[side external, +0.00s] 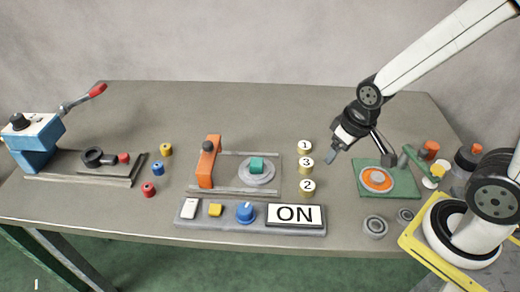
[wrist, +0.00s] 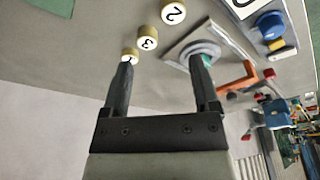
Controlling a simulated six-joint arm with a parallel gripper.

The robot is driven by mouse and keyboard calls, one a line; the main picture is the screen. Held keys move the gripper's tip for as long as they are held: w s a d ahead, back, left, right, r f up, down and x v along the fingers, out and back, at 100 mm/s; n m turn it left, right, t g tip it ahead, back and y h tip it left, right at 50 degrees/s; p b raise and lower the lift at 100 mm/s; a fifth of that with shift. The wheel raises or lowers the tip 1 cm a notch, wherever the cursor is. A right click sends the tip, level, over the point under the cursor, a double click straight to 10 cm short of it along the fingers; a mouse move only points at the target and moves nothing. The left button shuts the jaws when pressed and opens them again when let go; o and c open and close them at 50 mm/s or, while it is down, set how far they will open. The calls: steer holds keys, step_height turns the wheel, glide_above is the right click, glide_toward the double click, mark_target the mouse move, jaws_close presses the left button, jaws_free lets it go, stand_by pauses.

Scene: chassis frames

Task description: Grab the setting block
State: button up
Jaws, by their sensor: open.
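A small teal block (side external: 257,164), which I take as the setting block, sits on a round grey disc (side external: 257,178) on a flat plate beside an orange upright (side external: 207,165). In the wrist view the teal block (wrist: 208,61) is partly hidden behind the right finger, with the disc (wrist: 206,48) around it. My gripper (side external: 331,152) is open and empty, raised above the table to the right of the numbered cylinders.
Brass-coloured cylinders marked 1 (side external: 304,147), 3 (side external: 306,163) and 2 (side external: 307,186) stand between my gripper and the plate. A control panel (side external: 250,226) with an ON sign lies in front. A green board (side external: 400,188) with an orange ring is at right. The back table is clear.

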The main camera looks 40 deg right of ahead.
steer(key=shift+o, duration=1.1)
